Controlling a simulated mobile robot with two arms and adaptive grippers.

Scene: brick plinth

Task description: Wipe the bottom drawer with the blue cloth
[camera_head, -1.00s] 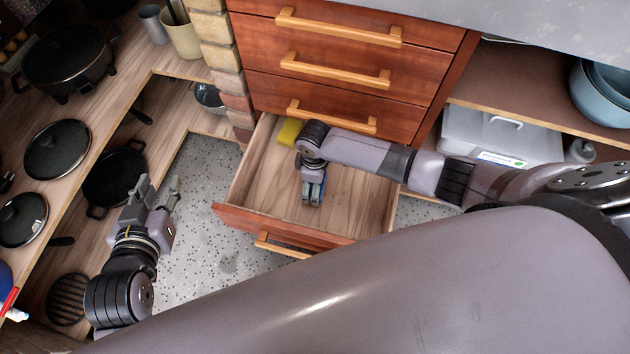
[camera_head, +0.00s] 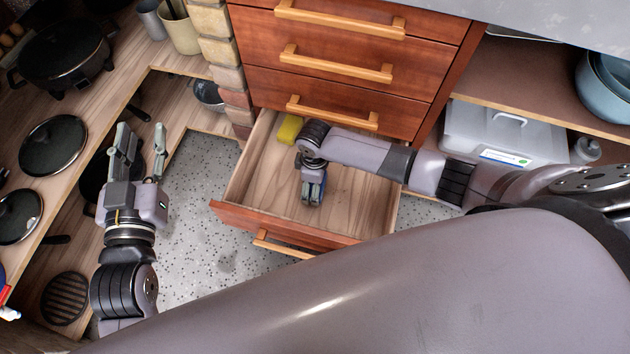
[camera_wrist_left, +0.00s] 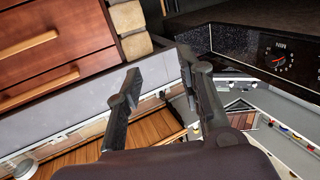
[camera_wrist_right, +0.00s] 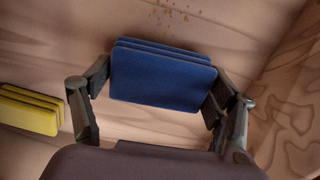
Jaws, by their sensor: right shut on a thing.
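The bottom drawer (camera_head: 350,207) is pulled open below three shut drawers, its wooden inside showing in the head view. My right gripper (camera_head: 310,200) reaches down into it. In the right wrist view, the right gripper is shut on the blue cloth (camera_wrist_right: 162,76), a folded stack between its fingers just above or on the drawer floor; contact is unclear. Small brown specks (camera_wrist_right: 172,12) lie on the floor beyond the cloth. My left gripper (camera_head: 142,135) is open and empty, left of the drawer; its spread fingers also show in the left wrist view (camera_wrist_left: 158,90).
A yellow folded cloth or sponge (camera_head: 289,130) lies at the drawer's back left corner, and also shows in the right wrist view (camera_wrist_right: 28,108). Shelves with pans (camera_head: 53,147) stand at left. A brick pillar (camera_head: 222,60) borders the drawers. Speckled floor (camera_head: 200,220) is clear.

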